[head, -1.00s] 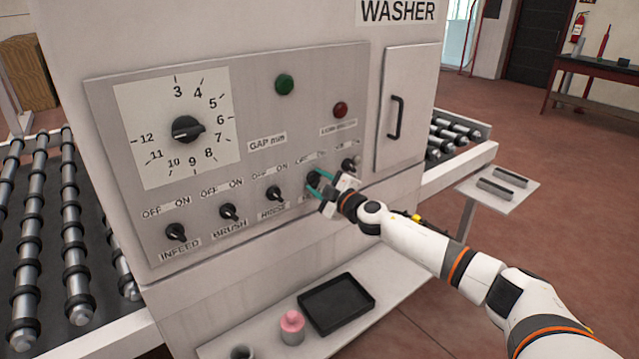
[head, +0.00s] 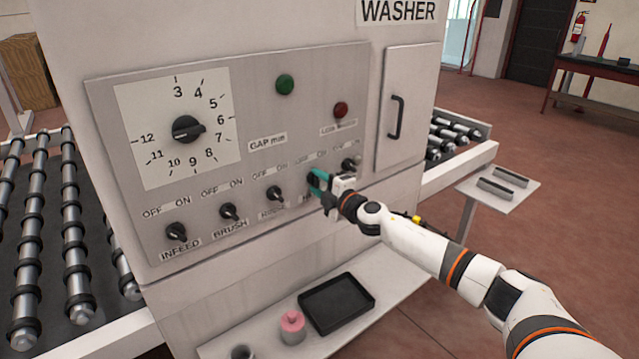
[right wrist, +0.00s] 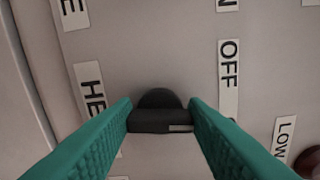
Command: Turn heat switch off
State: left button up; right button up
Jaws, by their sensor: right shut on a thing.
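The heat switch (right wrist: 158,118) is a black rotary knob with a white pointer mark, on the washer's grey panel. In the right wrist view the mark is at the knob's right end, on the side of the OFF label (right wrist: 229,64). The HEAT label (right wrist: 92,98) is partly cut off by a finger. My right gripper (head: 316,182) is at the panel, its teal fingers shut on the knob from both sides. In the head view the gripper mostly hides the knob. My left gripper is not in view.
Other black switches, among them infeed (head: 176,232), brush (head: 229,211) and rinse (head: 274,193), sit to the left. One more (head: 350,164) is close on the right. A red lamp (head: 341,110) is above, and a door handle (head: 397,117) is farther right. A shelf with a black tray (head: 337,303) is below.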

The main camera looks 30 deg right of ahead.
jog(key=n, duration=0.4)
jog(key=shift+f+n, duration=0.15)
jog(key=shift+n, duration=0.15)
jog(key=shift+f+n, duration=0.1)
jog(key=shift+n, duration=1.8)
jog(key=o, duration=1)
jog(key=shift+c, duration=0.2)
jog(key=s+d+b, duration=0.1)
jog(key=s+b, duration=0.4)
jog(key=s, duration=0.7)
